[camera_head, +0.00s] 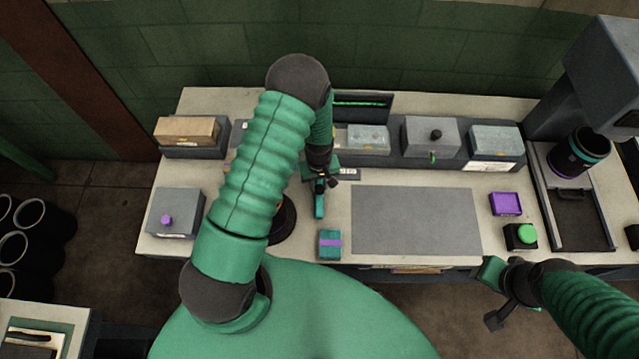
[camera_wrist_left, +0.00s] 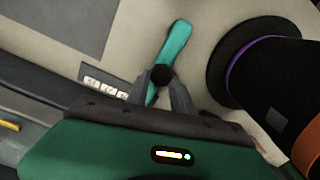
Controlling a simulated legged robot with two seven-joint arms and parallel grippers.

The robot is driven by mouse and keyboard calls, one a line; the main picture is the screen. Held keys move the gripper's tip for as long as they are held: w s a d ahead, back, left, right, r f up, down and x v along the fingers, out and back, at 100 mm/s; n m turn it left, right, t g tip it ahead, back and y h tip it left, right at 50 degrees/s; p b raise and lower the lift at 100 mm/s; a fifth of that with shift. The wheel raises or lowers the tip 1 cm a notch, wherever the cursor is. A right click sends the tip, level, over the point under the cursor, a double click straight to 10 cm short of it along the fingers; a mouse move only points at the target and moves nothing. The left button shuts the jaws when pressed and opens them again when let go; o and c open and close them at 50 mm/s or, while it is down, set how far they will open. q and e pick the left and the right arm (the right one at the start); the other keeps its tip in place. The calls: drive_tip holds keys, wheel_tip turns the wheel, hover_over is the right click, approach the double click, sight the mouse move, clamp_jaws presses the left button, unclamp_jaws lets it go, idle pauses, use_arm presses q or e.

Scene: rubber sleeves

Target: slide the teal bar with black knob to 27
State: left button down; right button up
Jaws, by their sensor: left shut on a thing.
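The teal bar (camera_head: 319,207) sticks out toward the front of the bench, just below my left gripper in the head view. It also shows in the left wrist view (camera_wrist_left: 177,42), with its round black knob (camera_wrist_left: 162,75) between the fingertips. My left gripper (camera_head: 318,178) is shut on the black knob. A row of small white number tiles (camera_wrist_left: 105,87) lies left of the knob in the wrist view; the digits are too small to read. My right gripper (camera_head: 492,295) is at the front right, off the bench edge, and its opening is unclear.
A black round-based thing (camera_head: 284,222) stands close left of the bar, partly behind my arm. A grey mat (camera_head: 415,220) is clear. Grey boxes (camera_head: 431,136) line the back.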

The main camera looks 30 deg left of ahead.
use_arm(q)
drive_tip(key=shift+s+f, duration=0.1)
drive_tip(key=shift+s, duration=0.25)
drive_tip(key=shift+d, duration=0.15)
